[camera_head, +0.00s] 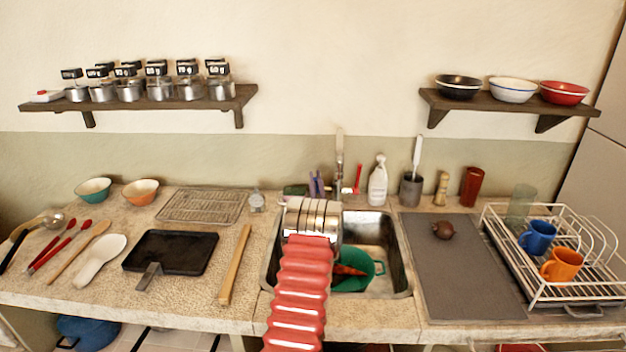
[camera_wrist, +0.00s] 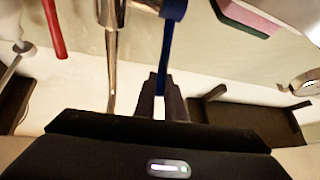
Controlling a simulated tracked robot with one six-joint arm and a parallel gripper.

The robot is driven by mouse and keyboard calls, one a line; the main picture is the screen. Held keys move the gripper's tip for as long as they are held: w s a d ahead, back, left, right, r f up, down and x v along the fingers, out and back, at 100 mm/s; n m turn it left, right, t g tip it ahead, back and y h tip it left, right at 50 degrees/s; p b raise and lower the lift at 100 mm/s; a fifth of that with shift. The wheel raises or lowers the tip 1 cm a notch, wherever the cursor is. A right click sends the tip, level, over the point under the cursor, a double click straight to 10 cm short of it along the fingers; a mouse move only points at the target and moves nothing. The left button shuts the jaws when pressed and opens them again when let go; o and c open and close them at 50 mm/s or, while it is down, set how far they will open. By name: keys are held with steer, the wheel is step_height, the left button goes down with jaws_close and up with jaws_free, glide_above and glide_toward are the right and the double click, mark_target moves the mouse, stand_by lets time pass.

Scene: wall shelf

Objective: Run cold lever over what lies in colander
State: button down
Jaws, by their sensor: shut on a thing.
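The cold lever, a blue bar (camera_wrist: 164,45), stands beside the metal tap (camera_wrist: 110,50) in the wrist view. My gripper (camera_wrist: 160,95) is shut on the blue lever near its end. The red lever (camera_wrist: 54,28) is on the other side of the tap; it also shows in the head view (camera_head: 357,179). The tap (camera_head: 339,165) rises behind the sink. The green colander (camera_head: 379,268) sits in the sink, with an orange-red thing (camera_head: 350,270) in it. My arm hides the colander's left part. I see no water stream.
The steel sink (camera_head: 400,270) is partly hidden by my arm. A white bottle (camera_head: 378,182) and a grey holder (camera_head: 411,188) stand right of the tap. A pink-green sponge (camera_wrist: 248,15) lies near the blue lever. A grey mat (camera_head: 455,285) and dish rack (camera_head: 540,298) are to the right.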

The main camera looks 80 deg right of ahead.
steer(key=shift+w, duration=0.25)
steer(key=c, duration=2.1)
jaws_free()
steer(key=shift+o, duration=1.4)
steer(key=shift+s, duration=0.1)
steer(key=shift+s+r, duration=0.1)
steer(key=shift+r, duration=0.05)
steer(key=shift+r, duration=4.8)
